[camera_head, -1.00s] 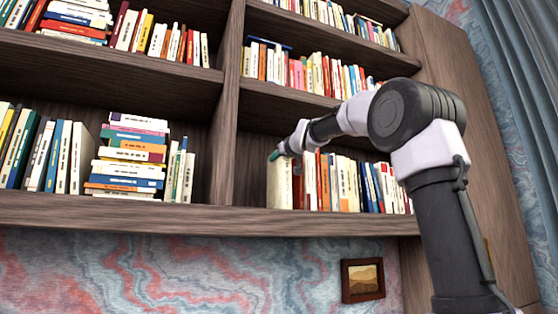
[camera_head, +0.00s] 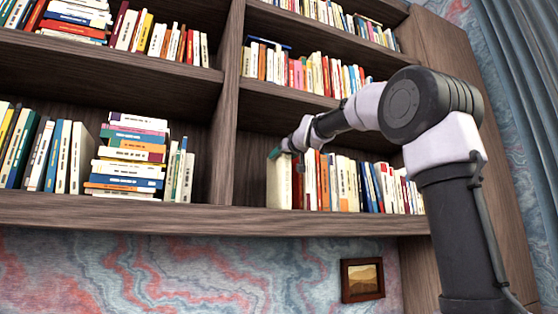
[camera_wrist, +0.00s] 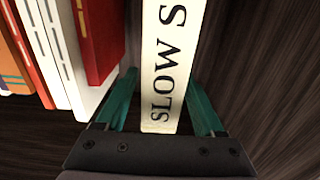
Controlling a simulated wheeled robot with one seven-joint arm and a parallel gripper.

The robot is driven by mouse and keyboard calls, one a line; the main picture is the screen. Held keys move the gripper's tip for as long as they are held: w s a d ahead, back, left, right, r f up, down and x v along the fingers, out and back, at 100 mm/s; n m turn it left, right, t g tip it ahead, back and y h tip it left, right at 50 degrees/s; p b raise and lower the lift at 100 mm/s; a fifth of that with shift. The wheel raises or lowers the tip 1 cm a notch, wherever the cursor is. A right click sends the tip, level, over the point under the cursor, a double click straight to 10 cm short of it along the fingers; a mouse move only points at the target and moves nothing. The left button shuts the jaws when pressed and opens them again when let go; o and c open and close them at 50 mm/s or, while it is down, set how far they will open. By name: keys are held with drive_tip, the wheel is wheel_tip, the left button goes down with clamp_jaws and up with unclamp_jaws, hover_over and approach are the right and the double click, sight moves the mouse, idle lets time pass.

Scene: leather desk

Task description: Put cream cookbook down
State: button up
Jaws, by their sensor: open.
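The cream cookbook (camera_head: 279,184) stands upright on the lower right shelf, at the left end of a row of books. In the wrist view the cream cookbook (camera_wrist: 163,65) shows its spine with the letters "SLOW S". My gripper (camera_head: 277,153) is at the top of the book in the head view. In the wrist view my gripper (camera_wrist: 164,108) has its teal fingers on either side of the spine, with gaps beside the book. The gripper is open. The book's lower end is hidden in the wrist view.
A red book (camera_wrist: 100,40) and white books (camera_wrist: 62,60) stand close to one side of the cookbook. The shelf divider (camera_head: 226,110) is to its left, with free shelf between.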

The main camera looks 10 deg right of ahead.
drive_tip(key=s+d, duration=0.2)
drive_tip(key=s, duration=0.7)
drive_tip(key=s+d+f+m+g, duration=0.1)
drive_tip(key=s+f+m+g, duration=0.1)
drive_tip(key=s+f, duration=0.7)
drive_tip(key=s+d+f+m+g+h, duration=0.1)
drive_tip(key=s+f+g, duration=0.4)
drive_tip(key=f, duration=1.4)
drive_tip(key=s+d+f+m+g, duration=0.1)
drive_tip(key=s+f+m+g, duration=0.2)
drive_tip(key=s+f, duration=0.9)
wheel_tip(320, 180, down, 2)
drive_tip(key=shift+s+d+g, duration=0.15)
drive_tip(key=shift+s+g, duration=0.15)
drive_tip(key=shift+s, duration=0.05)
